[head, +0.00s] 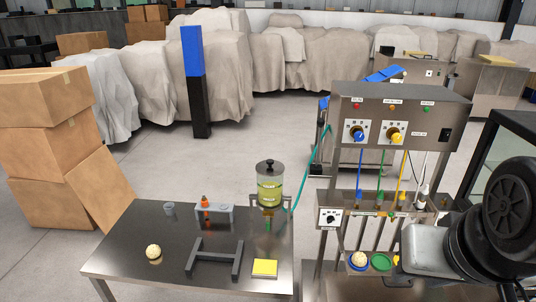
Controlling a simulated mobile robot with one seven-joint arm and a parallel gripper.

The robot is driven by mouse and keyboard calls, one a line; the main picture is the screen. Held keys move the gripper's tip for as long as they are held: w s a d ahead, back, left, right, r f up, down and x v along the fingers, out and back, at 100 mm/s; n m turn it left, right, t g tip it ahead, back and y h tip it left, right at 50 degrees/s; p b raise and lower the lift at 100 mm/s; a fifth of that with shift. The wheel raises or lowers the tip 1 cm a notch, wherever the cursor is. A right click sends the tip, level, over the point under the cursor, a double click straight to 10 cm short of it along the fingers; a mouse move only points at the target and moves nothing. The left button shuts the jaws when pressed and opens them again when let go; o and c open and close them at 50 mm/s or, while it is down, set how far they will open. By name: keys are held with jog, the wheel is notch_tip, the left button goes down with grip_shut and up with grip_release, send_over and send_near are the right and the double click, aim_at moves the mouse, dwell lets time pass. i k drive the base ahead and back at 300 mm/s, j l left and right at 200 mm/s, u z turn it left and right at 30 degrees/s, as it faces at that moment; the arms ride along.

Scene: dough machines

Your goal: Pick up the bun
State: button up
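A pale round bun (153,252) sits on the left part of the steel table (130,230), apart from the other items there. A second pale, bun-like ball (359,259) sits in a blue ring or dish at the foot of the dough machine (395,105). My dark arm links fill the lower right and cover part of the machine's right side. The fingers of my gripper do not show.
A black H-shaped stand (215,262), a yellow pad (265,268), a small grey cup (169,208) and a lidded jar (269,188) are on or by the table. Cardboard boxes (50,150) stand left. A blue-black post (197,85) rises behind.

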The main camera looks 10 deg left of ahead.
aim_at(153, 250)
jog(key=j+u, duration=0.1)
jog(key=u, duration=1.4)
jog(key=i+u, duration=0.3)
jog(key=k, duration=0.4)
jog(key=z, duration=2.2)
jog(key=u, duration=2.15)
jog(key=z, duration=0.35)
